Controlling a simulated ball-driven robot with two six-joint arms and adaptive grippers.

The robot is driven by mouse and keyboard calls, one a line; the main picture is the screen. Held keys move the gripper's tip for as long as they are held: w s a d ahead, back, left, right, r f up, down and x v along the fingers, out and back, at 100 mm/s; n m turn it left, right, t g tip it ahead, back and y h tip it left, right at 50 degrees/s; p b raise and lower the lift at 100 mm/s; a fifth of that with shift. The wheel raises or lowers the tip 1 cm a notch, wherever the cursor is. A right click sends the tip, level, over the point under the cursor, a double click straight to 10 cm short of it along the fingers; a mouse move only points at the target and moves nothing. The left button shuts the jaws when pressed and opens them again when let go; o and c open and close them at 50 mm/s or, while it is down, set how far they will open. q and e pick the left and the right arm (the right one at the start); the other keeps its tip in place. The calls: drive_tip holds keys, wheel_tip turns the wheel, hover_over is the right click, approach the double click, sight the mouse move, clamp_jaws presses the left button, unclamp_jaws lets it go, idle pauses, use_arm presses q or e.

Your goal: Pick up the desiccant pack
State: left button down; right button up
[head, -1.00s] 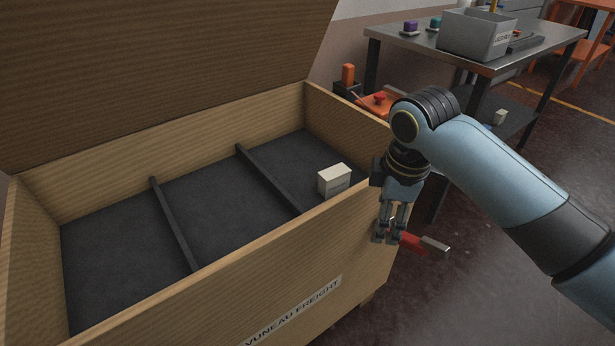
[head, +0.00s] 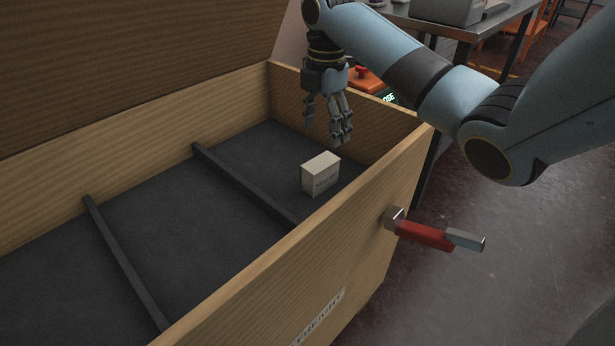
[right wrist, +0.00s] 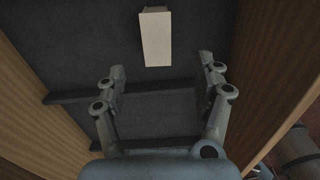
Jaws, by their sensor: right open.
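The desiccant pack, a small off-white box (head: 321,174) with faint print on its side, stands upright on the dark floor of the wooden crate (head: 280,272), in the compartment at the right end. It also shows in the right wrist view as a pale block (right wrist: 155,38), ahead of the fingers and between their lines. My right gripper (head: 326,121) is open and empty, pointing down over the crate, above and slightly behind the pack and apart from it. In the right wrist view both fingers (right wrist: 160,80) are spread. My left gripper is not in view.
Two dark divider bars (head: 246,182) (head: 125,262) cross the crate floor. The crate's lid (head: 130,60) stands raised at the back. A red-handled latch (head: 425,235) sticks out from the near wall. A metal table (head: 470,28) stands behind at right.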

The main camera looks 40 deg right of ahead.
sight(321, 162)
drive_tip(key=shift+w+d+f, duration=0.15)
drive_tip(key=shift+w+f, duration=0.1)
drive_tip(key=shift+f, duration=0.1)
drive_tip(key=shift+s+f, duration=0.1)
drive_tip(key=shift+f, duration=0.2)
wheel_tip(321, 162, down, 4)
drive_tip(key=shift+b, duration=0.95)
wheel_tip(321, 162, down, 5)
drive_tip(key=shift+r+b, duration=0.1)
drive_tip(key=shift+b, duration=1.1)
drive_tip(key=shift+f, duration=0.35)
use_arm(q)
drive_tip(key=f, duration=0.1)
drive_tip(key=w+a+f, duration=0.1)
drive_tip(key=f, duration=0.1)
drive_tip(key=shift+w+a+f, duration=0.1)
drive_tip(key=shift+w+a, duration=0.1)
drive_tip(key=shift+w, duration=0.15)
use_arm(e)
drive_tip(key=shift+r, duration=0.1)
drive_tip(key=c, duration=1.4)
